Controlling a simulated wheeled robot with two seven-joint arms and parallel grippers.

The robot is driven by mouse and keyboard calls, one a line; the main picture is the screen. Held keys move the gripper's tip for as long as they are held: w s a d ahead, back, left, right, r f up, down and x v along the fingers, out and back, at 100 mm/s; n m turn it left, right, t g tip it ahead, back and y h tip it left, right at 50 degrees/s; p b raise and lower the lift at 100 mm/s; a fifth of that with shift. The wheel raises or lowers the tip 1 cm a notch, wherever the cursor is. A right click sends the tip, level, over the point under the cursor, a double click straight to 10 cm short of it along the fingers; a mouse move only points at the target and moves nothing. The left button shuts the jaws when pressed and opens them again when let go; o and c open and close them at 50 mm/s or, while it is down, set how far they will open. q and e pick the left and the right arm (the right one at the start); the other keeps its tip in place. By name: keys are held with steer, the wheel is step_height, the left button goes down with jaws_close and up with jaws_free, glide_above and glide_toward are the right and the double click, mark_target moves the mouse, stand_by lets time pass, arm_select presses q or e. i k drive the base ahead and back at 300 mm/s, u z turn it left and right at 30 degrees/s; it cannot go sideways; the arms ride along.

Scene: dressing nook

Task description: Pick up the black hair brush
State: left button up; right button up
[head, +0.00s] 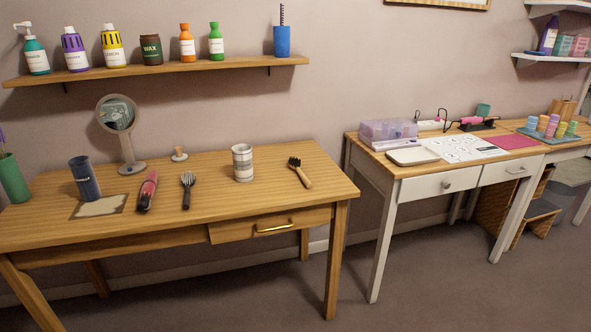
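A black brush (187,190) with a pale, bristle-like head lies on the wooden table (330,185), its head away from me. A second brush (299,172) with a dark head and a tan wooden handle lies near the table's right end. The first one is the darker overall; both are small in the picture. Neither gripper shows in the head view, and nothing is seen touching either brush.
A red and black tool (147,192) lies left of the black brush. A dark blue cup (84,178), a round mirror (119,122) and a light can (242,163) also stand on the table. A wall shelf (170,69) with bottles hangs above. Bare wood surrounds the brushes.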

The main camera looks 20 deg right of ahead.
mark_target(187, 180)
steer(key=z, duration=0.1)
steer(key=i, duration=1.25)
steer(key=u, duration=0.6)
